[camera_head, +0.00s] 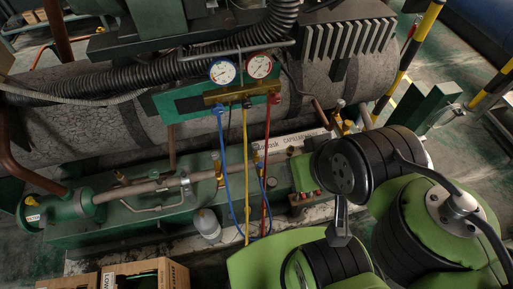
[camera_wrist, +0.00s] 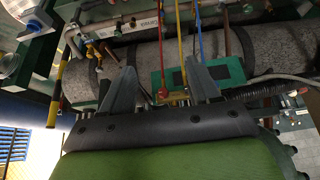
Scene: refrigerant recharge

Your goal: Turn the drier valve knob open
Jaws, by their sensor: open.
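In the head view, brass valve fittings (camera_head: 340,105) stand at the right end of the white labelled panel, beside my arm. Another brass fitting (camera_head: 218,170) sits on the pale pipe left of centre. I cannot tell for sure which one carries the drier valve knob. In the wrist view, brass fittings (camera_wrist: 93,50) show at the upper left, beyond and left of my gripper. My gripper (camera_wrist: 160,66) is open and empty, its two grey fingers spread apart and pointing toward the pipework. In the head view my arm hides part of the area at right.
A gauge manifold (camera_head: 240,95) with two dials hangs in front of the large grey cylinder (camera_head: 100,105). Blue, yellow and red hoses (camera_head: 245,165) loop down from it. A white bottle (camera_head: 206,222) stands near the base. Yellow-black posts (camera_head: 420,35) stand at right. Cardboard boxes (camera_head: 180,275) are at the front.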

